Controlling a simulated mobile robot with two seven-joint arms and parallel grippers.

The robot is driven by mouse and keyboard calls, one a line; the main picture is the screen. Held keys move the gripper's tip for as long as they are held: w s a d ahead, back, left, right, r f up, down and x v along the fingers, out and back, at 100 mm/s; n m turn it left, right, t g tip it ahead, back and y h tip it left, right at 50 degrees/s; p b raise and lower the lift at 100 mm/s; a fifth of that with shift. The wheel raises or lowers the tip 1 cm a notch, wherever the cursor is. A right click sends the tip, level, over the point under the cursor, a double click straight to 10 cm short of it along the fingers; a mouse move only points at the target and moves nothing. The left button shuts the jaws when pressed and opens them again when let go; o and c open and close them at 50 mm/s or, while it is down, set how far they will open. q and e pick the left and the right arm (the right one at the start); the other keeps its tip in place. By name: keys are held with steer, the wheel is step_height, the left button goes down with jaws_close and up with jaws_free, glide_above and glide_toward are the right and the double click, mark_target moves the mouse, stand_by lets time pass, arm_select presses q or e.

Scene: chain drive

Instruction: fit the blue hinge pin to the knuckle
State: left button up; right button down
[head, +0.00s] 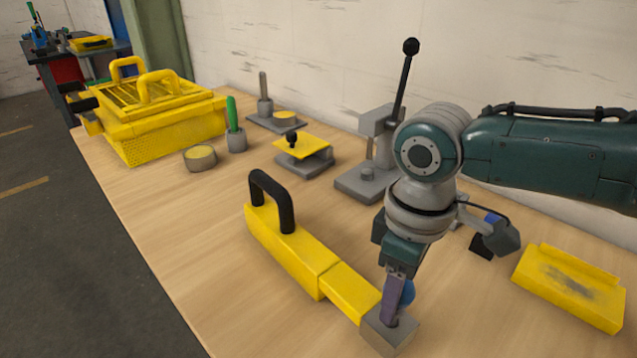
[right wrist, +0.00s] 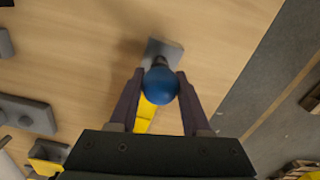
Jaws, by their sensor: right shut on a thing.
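My right gripper (head: 396,300) points down at the front right of the workbench and is shut on the blue hinge pin. The pin's round blue head (head: 408,292) shows beside the fingers; in the right wrist view the head (right wrist: 160,86) sits between both fingertips. Just below is a grey block (head: 388,337), which looks like the knuckle, at the near end of a yellow bar (head: 290,255) with a black handle. The block also shows beyond the pin head in the right wrist view (right wrist: 168,47). I cannot tell whether the pin touches or enters it. My left gripper is out of view.
A yellow tray (head: 568,288) lies at the right. A grey lever press (head: 368,180) stands behind my right wrist. A yellow basket (head: 160,130), a round tin (head: 200,158) and small fixtures are at the back left. The bench's left front is clear.

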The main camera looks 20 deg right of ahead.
steer(key=shift+f+b, duration=0.5)
steer(key=shift+f, duration=0.2)
steer(key=shift+f+b, duration=0.6)
steer(key=shift+f, duration=0.25)
steer(key=shift+c, duration=1.4)
jaws_free()
step_height(320, 180, up, 10)
steer(key=shift+p, duration=1.25)
steer(key=shift+a, duration=0.1)
